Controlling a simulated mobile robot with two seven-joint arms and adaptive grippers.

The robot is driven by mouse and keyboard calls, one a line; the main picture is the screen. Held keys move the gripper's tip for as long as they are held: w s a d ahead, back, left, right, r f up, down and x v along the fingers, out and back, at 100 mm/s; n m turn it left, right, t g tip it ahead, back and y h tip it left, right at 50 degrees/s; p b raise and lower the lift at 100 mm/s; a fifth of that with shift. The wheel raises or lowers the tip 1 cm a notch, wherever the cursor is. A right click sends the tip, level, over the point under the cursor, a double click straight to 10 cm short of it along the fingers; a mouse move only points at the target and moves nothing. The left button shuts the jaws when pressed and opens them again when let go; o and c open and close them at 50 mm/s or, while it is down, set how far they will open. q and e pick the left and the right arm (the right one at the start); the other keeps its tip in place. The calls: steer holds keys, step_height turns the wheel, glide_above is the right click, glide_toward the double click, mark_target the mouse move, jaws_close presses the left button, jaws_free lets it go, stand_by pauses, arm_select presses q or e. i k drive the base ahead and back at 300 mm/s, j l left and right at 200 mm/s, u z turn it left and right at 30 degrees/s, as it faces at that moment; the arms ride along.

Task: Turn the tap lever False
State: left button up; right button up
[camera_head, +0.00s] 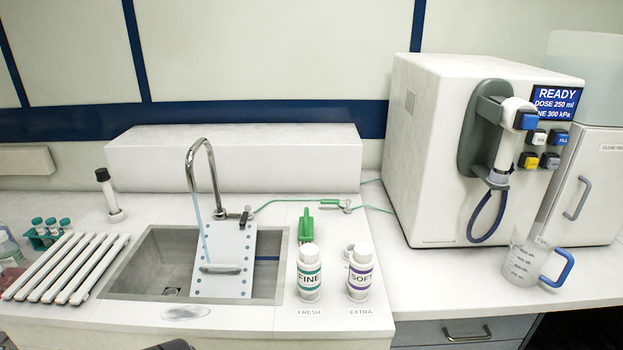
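The chrome tap (212,172) with its tall curved spout stands behind the sink. A small dark lever (245,215) stands upright just right of the tap's base. A thin light-blue stream (202,228) runs from the spout down toward the sink (146,262). A white perforated plate with a handle (230,262) leans in the sink under the tap. Neither of my grippers can be made out. Only a dark fragment, probably part of my arm, shows at the bottom edge, and nothing is seen touching the lever.
White slatted bars (66,268) lie left of the sink. A green hose (290,202) runs behind. A dispensing machine (430,150) and a jug (523,260) stand at the right.

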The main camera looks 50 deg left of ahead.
mark_target(247, 213)
steer(key=j+u, duration=0.1)
steer(key=u, duration=2.1)
